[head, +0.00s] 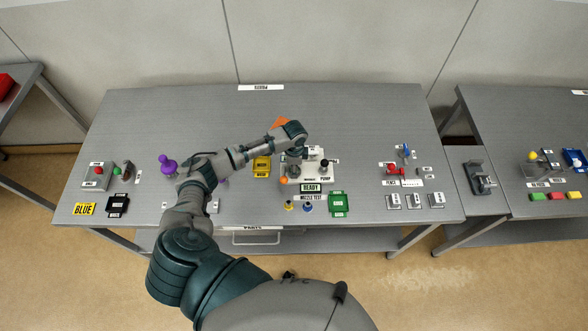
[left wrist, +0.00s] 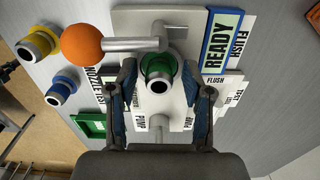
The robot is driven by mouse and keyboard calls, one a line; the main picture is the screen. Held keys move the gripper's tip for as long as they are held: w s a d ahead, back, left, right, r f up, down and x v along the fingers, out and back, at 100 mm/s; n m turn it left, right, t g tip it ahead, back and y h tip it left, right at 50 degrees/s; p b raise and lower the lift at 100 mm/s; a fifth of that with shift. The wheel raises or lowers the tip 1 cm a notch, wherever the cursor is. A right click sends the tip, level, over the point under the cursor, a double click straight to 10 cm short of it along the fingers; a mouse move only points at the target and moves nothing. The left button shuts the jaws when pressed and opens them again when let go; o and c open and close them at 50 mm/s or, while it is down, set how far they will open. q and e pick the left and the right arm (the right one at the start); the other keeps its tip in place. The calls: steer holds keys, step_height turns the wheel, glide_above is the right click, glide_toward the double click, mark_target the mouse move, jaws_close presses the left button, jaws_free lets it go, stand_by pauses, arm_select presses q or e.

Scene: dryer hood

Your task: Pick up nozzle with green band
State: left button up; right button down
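The nozzle with the green band (left wrist: 159,72) stands on the white test station (left wrist: 143,20), seen end-on in the left wrist view. My left gripper (left wrist: 159,77) is open, with one finger on each side of the nozzle; I cannot tell whether either finger touches it. In the head view my left gripper (head: 296,150) is over the station (head: 305,178), and its own wrist hides the nozzle there. A nozzle with a yellow band (left wrist: 38,43) and one with a blue band (left wrist: 64,86) stand beside the station. My right gripper is not in view.
A grey lever with an orange ball (left wrist: 84,44) extends close to the nozzle. A green tray (head: 338,204) sits at the station's front right, and a yellow tray (head: 261,167) at its left. A purple knob (head: 168,165) stands farther left. The table's back right is clear.

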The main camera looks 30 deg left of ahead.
arm_select(q)
jaws_close()
